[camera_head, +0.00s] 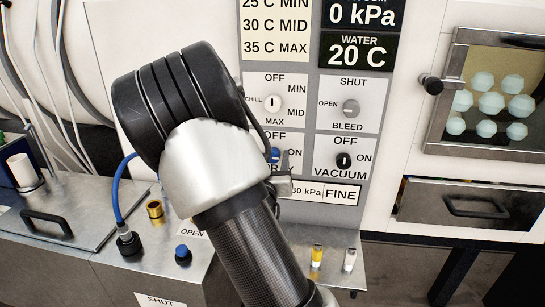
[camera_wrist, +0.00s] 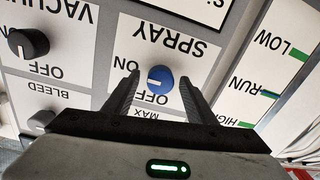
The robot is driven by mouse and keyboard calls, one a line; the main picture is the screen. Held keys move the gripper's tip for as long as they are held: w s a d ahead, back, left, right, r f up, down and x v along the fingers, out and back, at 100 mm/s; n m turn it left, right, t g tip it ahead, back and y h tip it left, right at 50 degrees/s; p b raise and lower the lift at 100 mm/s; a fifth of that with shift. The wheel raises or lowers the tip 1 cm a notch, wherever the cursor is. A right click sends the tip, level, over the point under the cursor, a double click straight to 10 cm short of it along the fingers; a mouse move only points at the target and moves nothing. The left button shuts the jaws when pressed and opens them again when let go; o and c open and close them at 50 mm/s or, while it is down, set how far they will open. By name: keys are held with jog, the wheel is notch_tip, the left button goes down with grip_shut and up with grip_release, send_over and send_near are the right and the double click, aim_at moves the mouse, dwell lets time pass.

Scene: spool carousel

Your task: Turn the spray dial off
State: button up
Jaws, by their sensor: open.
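The spray dial (camera_wrist: 161,80) is a round blue knob on a white panel marked SPRAY, upside down in the wrist view. Its white mark lies on the knob's left side in that view, the side where ON is printed; OFF is printed just below the knob. My gripper (camera_wrist: 160,77) is open, with one finger on each side of the knob. I cannot tell whether the fingers touch it. In the head view a sliver of the blue dial (camera_head: 275,155) shows beside my arm, which covers much of the SPRAY panel. My gripper (camera_head: 283,183) is mostly hidden there.
The black vacuum knob (camera_head: 343,161) sits right of the spray dial, with the bleed knob (camera_head: 351,108) and chill knob (camera_head: 271,103) above. A metal bench (camera_head: 85,240) holds a blue-capped fitting (camera_head: 183,254) and small vials (camera_head: 317,256). A drawer (camera_head: 468,205) stands at right.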

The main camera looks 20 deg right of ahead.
jog(key=c, duration=1)
jog(key=shift+c, duration=0.2)
jog(key=shift+n, duration=0.4)
jog(key=n+p, duration=0.1)
jog(key=n, duration=0.2)
jog(key=shift+r+n, duration=0.15)
jog(key=shift+n, duration=0.25)
jog(key=n+p, duration=0.2)
jog(key=n, duration=0.2)
jog(key=shift+a, duration=0.1)
jog(key=n+p, duration=0.2)
jog(key=n, duration=0.2)
jog(key=shift+n, duration=0.4)
jog(key=n+p, duration=0.1)
jog(key=n, duration=0.3)
jog(key=shift+w+p, duration=0.1)
jog(key=shift+p, duration=0.3)
